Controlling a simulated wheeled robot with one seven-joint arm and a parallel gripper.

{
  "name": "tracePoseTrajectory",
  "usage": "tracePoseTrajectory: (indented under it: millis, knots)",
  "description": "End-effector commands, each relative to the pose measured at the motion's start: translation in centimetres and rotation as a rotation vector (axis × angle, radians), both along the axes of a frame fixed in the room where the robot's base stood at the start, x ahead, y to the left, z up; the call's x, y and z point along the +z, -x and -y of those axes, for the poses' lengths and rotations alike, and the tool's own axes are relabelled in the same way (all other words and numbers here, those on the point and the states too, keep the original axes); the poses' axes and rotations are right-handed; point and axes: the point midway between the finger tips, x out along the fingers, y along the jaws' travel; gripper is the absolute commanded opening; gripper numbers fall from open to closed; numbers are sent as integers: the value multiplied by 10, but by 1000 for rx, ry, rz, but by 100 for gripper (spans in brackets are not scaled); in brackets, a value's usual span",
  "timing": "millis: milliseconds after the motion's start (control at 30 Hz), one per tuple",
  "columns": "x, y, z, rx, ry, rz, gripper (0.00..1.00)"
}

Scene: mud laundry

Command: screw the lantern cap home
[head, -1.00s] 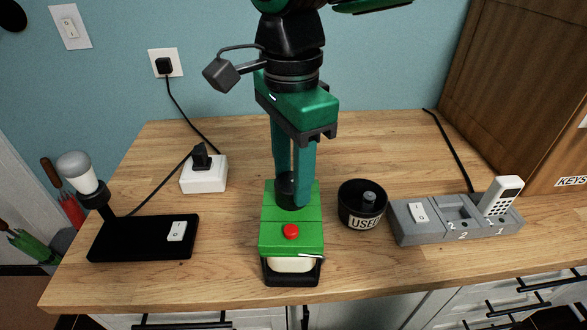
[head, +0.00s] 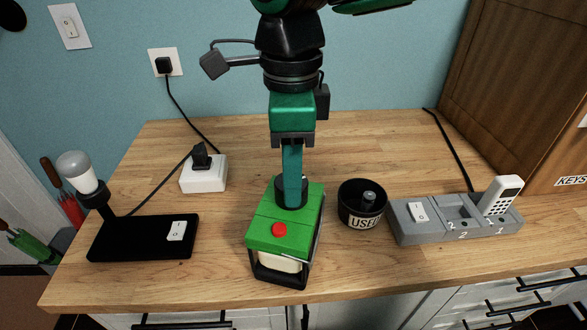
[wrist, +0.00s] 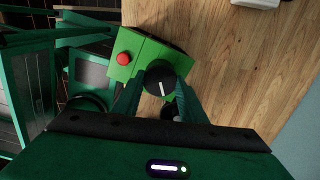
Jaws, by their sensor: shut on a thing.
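The green lantern (head: 268,234) stands on the wooden counter, with a red button on top and a dark frame around a pale lower part. It sits turned at an angle to the counter's front edge. Its round black cap (head: 283,192) is at the back of the green top; in the wrist view the cap (wrist: 160,80) shows a white line mark. My gripper (head: 291,190) points down and is shut on the cap, one finger on each side in the wrist view. The thread under the cap is hidden.
A black cup marked USED (head: 362,205) stands close to the lantern's right, holding a small cylinder. A grey charging dock (head: 455,222) is farther right. A lamp on a black base (head: 140,240) and a white socket block (head: 204,174) are on the left.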

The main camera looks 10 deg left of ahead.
Motion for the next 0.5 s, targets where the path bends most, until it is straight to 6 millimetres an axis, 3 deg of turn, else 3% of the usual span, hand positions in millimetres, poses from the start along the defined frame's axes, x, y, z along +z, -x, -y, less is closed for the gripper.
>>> tracePoseTrajectory:
  millis: [500]
  knots:
    - [-1, 0, 0, -126, 1, -1, 0]
